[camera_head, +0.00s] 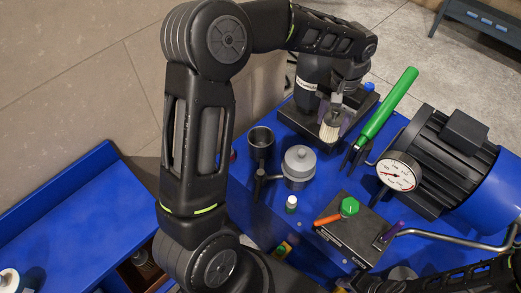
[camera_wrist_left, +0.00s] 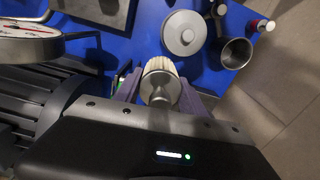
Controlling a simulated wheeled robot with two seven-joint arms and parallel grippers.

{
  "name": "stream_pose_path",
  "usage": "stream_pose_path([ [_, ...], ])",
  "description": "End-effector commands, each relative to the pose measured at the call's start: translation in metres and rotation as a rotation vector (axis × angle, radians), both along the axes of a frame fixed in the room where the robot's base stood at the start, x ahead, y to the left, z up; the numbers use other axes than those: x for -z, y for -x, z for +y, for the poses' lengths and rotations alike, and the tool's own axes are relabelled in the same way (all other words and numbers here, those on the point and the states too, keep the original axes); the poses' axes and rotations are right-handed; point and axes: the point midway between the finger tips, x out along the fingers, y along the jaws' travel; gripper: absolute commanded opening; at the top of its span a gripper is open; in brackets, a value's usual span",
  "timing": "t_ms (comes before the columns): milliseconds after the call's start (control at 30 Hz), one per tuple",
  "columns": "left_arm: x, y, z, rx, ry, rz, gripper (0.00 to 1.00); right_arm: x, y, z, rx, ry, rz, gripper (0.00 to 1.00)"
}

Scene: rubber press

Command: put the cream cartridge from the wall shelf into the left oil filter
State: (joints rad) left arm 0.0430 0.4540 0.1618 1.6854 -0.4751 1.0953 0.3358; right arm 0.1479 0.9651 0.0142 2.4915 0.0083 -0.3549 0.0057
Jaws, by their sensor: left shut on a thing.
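My left gripper (camera_head: 333,112) is shut on the cream cartridge (camera_head: 329,131), a ribbed cylinder with a metal cap. It hangs from the fingers above the blue bench, apart from the filters. In the left wrist view the cartridge (camera_wrist_left: 160,68) sits between the fingers (camera_wrist_left: 160,92), cap toward the gripper. The left oil filter, seemingly the open dark metal cup (camera_head: 261,140), stands left of the cartridge in the head view; its empty-looking mouth shows in the left wrist view (camera_wrist_left: 236,52). Beside it stands a grey lidded filter (camera_head: 298,167).
A motor (camera_head: 440,150), a gauge (camera_head: 398,172) and a green-handled tool (camera_head: 388,103) stand to the right. My left arm hides part of the bench.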

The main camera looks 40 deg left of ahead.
Motion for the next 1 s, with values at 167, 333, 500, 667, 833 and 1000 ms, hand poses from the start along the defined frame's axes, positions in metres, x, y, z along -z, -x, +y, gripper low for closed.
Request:
stream_pose_path([
  [167,0.004,0.001,0.017,0.060,-0.003,0.003,0.03,0.002,0.000,0.000,-0.001,-0.001,-0.001,0.36],
  [333,0.010,0.006,0.052,0.205,-0.005,0.007,0.03,0.007,-0.001,0.000,-0.001,-0.002,-0.003,0.36],
  [500,0.017,0.016,0.101,0.407,-0.003,0.009,0.03,0.012,-0.002,0.001,-0.001,-0.003,-0.005,0.36],
  [667,0.022,0.030,0.146,0.603,-0.001,0.008,0.03,0.016,-0.002,0.001,-0.002,-0.005,-0.007,0.36],
  [833,0.025,0.043,0.181,0.763,0.000,0.003,0.03,0.020,-0.003,0.001,-0.002,-0.006,-0.008,0.36],
  [1000,0.026,0.051,0.197,0.846,0.000,-0.001,0.03,0.021,-0.003,0.001,-0.003,-0.007,-0.010,0.36],
])
